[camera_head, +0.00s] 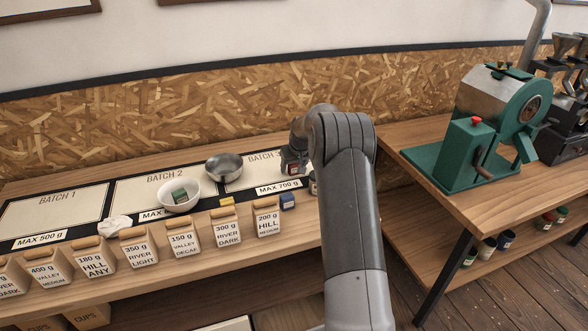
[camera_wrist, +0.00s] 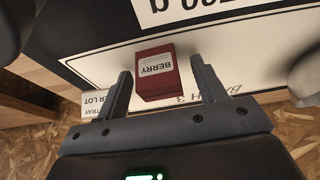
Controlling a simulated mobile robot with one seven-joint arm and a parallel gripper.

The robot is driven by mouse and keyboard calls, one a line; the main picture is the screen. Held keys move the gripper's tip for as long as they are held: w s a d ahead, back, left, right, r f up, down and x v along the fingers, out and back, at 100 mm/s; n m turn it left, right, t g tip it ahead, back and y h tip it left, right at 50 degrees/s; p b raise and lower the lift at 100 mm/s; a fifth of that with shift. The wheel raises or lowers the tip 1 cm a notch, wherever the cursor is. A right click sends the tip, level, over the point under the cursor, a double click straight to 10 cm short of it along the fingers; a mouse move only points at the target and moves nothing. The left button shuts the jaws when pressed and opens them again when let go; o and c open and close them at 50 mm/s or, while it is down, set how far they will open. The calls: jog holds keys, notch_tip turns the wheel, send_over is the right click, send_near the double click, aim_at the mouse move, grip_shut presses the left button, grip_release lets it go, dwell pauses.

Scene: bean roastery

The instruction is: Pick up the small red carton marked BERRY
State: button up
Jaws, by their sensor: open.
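The small red carton marked BERRY (camera_wrist: 160,75) lies on the white Batch 3 panel in the wrist view, its white label facing the camera. My gripper (camera_wrist: 162,80) is open, with one finger on each side of the carton. A gap shows between each finger and the carton. In the head view my gripper (camera_head: 292,168) is low over the right part of the Batch 3 panel (camera_head: 240,182). My arm hides much of that area, and I cannot clearly make out the carton there.
A metal bowl (camera_head: 224,167) stands left of my gripper, and a white bowl (camera_head: 180,195) holds a green carton (camera_head: 180,196). A blue carton (camera_head: 288,201) and a yellow block (camera_head: 227,202) lie nearer the front. Several labelled bins (camera_head: 185,238) line the front edge. A green roaster (camera_head: 490,130) stands right.

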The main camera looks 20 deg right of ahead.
jog(key=shift+c, duration=0.4)
jog(key=c, duration=1)
jog(key=shift+o, duration=0.2)
